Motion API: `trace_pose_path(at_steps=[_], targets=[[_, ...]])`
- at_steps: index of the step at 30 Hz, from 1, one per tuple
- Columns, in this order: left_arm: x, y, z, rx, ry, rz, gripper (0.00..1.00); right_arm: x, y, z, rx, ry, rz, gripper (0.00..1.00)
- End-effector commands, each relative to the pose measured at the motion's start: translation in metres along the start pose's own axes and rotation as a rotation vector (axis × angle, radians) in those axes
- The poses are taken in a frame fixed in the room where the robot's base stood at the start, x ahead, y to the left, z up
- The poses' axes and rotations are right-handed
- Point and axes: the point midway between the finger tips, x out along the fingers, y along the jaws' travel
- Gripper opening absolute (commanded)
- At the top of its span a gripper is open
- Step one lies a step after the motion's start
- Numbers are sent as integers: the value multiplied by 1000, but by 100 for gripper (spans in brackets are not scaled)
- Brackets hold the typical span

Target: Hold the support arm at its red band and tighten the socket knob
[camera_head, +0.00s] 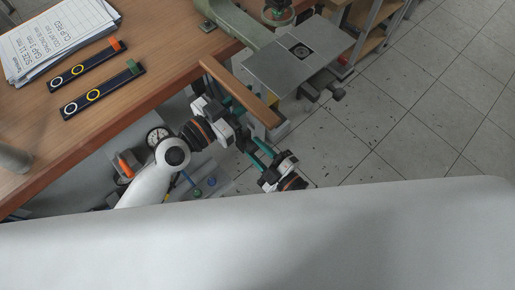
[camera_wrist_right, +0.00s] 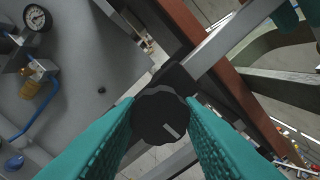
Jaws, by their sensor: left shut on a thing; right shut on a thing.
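The black socket knob (camera_wrist_right: 160,115), scalloped with a pale mark, sits between the teal fingers of my right gripper (camera_wrist_right: 162,128) in the right wrist view. The fingers press on both its sides. My right gripper (camera_head: 257,154) is the lower one in the head view. The support arm (camera_wrist_right: 225,42) is a grey bar running from behind the knob to the upper right. My left gripper (camera_head: 233,106) is shut on it; its teal fingertips (camera_wrist_right: 286,16) show at the upper right corner of the right wrist view. I cannot make out the red band, hidden at the left fingers.
The wooden bench (camera_head: 160,50) carries papers (camera_head: 60,40) and two dark strips (camera_head: 102,90). A grey machine table (camera_head: 298,55) stands beyond my left gripper. A pressure gauge (camera_head: 157,136) is below the bench edge. Tiled floor at right is mostly clear.

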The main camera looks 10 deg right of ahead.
Motion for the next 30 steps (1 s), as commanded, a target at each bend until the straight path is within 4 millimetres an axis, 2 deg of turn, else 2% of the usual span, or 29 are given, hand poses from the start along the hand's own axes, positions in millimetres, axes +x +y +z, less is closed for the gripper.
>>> trace_pose_path(at_steps=[9, 24, 25, 28, 30], targets=[[0, 0, 1, 0, -2, 0, 0, 0, 0, -1, 105, 2, 0, 11], [0, 0, 1, 0, -3, 0, 0, 0, 1, -1, 122, 3, 2, 11], [0, 0, 1, 0, -2, 0, 0, 0, 1, -1, 122, 3, 2, 37], [0, 0, 1, 0, -3, 0, 0, 0, 1, -1, 121, 3, 2, 53], [0, 0, 1, 0, -2, 0, 0, 0, 1, -1, 121, 2, 1, 55]])
